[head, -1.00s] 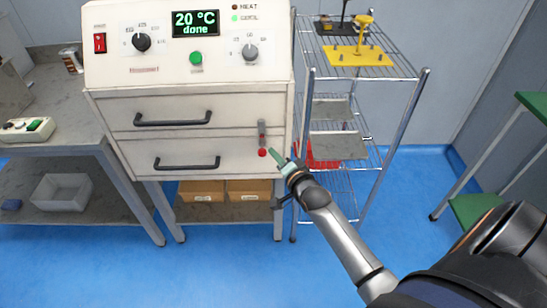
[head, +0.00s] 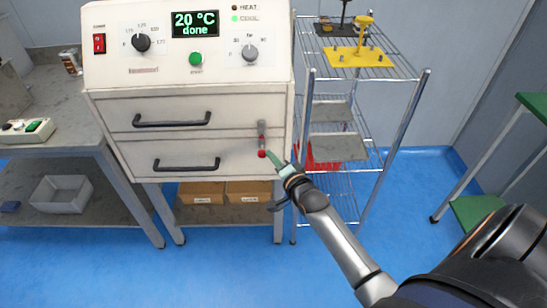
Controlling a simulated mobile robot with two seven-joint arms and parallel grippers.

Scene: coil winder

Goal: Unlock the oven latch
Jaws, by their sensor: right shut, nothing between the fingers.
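The white oven (head: 190,95) stands at centre-left, with two drawer fronts and dark handles; its display reads "20 °C done". The latch (head: 262,137) is a small grey upright lever with a red knob (head: 262,154) at its lower end, on the right side of the fronts. My right gripper (head: 269,155) is shut and empty, its greenish fingertips close beside the red knob on its right. I cannot tell whether they touch. My left gripper is not in view.
A wire shelf rack (head: 362,60) with a yellow fixture and grey trays stands right of the oven. A grey bench (head: 60,110) with a control box is at the left. Cardboard boxes (head: 201,191) sit below the oven. A green-topped table edge (head: 535,104) shows at far right.

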